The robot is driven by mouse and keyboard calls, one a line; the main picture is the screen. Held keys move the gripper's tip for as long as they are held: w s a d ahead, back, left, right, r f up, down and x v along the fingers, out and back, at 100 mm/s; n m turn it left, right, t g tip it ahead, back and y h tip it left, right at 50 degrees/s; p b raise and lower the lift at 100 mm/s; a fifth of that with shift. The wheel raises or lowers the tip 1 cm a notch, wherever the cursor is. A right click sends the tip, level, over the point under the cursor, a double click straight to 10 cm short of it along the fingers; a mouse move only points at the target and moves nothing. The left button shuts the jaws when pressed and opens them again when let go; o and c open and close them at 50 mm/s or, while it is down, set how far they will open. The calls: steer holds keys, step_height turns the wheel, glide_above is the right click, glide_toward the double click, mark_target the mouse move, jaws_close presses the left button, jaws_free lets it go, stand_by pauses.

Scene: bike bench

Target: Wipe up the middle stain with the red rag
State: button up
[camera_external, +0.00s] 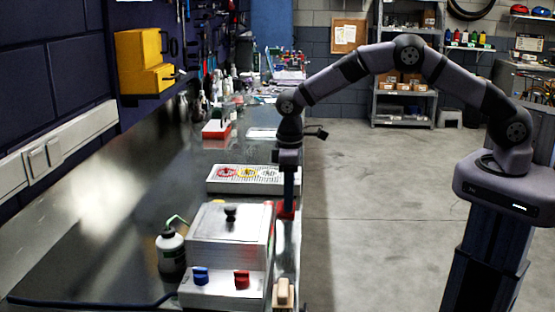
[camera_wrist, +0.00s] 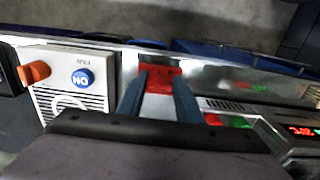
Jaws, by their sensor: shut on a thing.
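The red rag (camera_external: 287,211) is at the right edge of the bench, beside the white box with knobs. My gripper (camera_external: 288,204) points down and is shut on the rag. In the wrist view, the rag (camera_wrist: 161,79) shows as a red patch between the two blue-grey fingertips, over a light metallic strip. I cannot tell whether the rag touches the surface. I cannot make out the middle stain or any other stain clearly in either view.
A white box (camera_external: 230,240) with blue and red knobs stands left of my gripper, with a bottle (camera_external: 171,250) beside it. A white panel (camera_external: 212,184) with coloured rings lies behind. The dark bench top (camera_external: 120,215) is largely clear at left.

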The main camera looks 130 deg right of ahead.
steer(key=shift+w+a, duration=0.35)
stand_by(0.6)
steer(key=shift+s+d, duration=1)
steer(key=shift+s, duration=0.05)
steer(key=shift+w+a, duration=0.1)
steer(key=shift+w+a, duration=0.95)
steer(key=shift+s+d, duration=0.15)
steer(key=shift+s+d, duration=0.9)
steer(key=shift+w+a, duration=0.1)
